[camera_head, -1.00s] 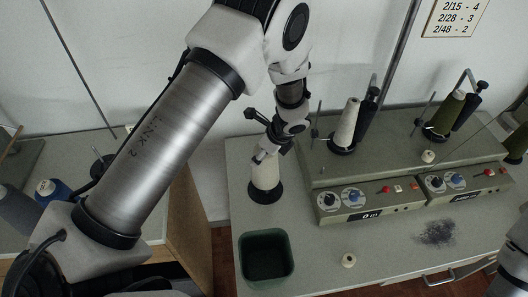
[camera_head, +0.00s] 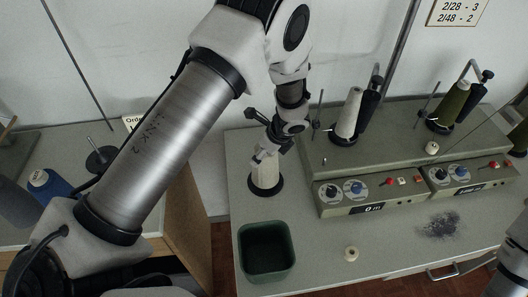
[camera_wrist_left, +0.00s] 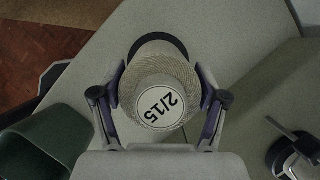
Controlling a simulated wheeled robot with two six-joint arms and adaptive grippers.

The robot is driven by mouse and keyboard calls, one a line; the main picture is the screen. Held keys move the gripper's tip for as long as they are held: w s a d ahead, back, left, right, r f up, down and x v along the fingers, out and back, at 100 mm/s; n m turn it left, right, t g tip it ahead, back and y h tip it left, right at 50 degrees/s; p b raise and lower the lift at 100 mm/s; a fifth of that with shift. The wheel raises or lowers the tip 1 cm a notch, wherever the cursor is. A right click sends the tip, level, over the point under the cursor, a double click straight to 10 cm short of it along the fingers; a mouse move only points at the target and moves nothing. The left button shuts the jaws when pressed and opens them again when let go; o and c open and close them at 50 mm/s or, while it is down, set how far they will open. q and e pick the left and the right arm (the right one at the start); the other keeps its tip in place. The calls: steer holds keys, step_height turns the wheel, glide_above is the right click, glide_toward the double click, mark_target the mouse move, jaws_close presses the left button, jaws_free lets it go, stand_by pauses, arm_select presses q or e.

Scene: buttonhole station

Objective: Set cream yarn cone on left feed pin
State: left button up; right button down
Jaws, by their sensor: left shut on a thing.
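The cream yarn cone (camera_head: 265,173) stands upright over a round black base (camera_head: 279,188) on the grey table, left of the machine. Whether it rests fully on that base I cannot tell, and any pin inside it is hidden. My left gripper (camera_head: 266,152) is shut on the cone from above. The left wrist view shows the cone (camera_wrist_left: 157,69) between both fingers, its top label reading 2/15, with the black base (camera_wrist_left: 151,46) partly visible behind it. My right gripper is not in view.
A dark green bin (camera_head: 240,262) stands in front of the cone. The machine (camera_head: 350,208) to the right carries another cream cone (camera_head: 347,117) and an olive cone (camera_head: 451,104).

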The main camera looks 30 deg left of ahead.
arm_select(q)
steer(key=shift+f, duration=0.45)
steer(key=o, duration=1.8)
steer(key=shift+c, duration=0.2)
steer(key=v, duration=1.2)
